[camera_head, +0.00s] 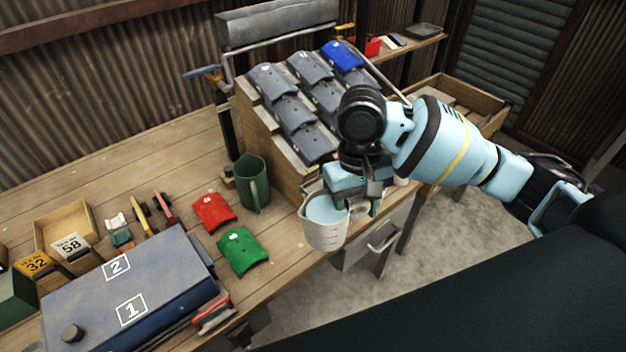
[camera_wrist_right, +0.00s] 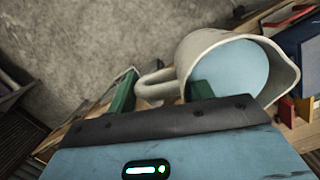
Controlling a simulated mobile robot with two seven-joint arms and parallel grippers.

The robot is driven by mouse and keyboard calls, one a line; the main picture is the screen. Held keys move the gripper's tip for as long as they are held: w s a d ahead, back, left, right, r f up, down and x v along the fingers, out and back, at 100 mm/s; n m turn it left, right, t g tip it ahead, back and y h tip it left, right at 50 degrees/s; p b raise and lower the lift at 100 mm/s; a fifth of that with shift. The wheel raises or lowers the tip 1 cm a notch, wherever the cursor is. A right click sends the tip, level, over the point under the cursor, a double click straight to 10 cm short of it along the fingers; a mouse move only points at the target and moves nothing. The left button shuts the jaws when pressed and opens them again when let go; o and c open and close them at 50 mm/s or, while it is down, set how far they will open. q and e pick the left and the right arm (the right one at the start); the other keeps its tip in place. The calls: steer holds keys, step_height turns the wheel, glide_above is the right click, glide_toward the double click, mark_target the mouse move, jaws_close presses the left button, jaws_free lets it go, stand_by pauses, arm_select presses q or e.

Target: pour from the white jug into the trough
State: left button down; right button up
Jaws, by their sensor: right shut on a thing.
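The white jug (camera_head: 325,235) holds pale blue liquid and is at the bench's front edge, beside the low end of the tiled rack. I cannot tell whether it touches the bench. My right gripper (camera_head: 362,204) is shut on its handle from the right. In the right wrist view, the green fingers (camera_wrist_right: 160,92) sit either side of the handle, and the jug (camera_wrist_right: 187,62) shows its open mouth and liquid. My left gripper is not in view.
The sloped rack carries grey tiles (camera_head: 292,112) and one blue tile (camera_head: 343,56). A green mug (camera_head: 253,184), a red tile (camera_head: 213,211) and a green tile (camera_head: 243,250) are left of the jug. A blue case (camera_head: 165,285) fills the front left. The back left bench is clear.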

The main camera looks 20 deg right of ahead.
stand_by(0.4)
steer(key=s+f+m+y, duration=0.1)
steer(key=s+f+m, duration=0.1)
steer(key=f+m, duration=0.5)
steer(key=s+d+f+m+t, duration=0.1)
steer(key=f+m, duration=0.6)
steer(key=f, duration=0.2)
steer(key=shift+s+d+y, duration=0.3)
steer(key=shift+s+y, duration=0.05)
steer(key=shift+y, duration=0.05)
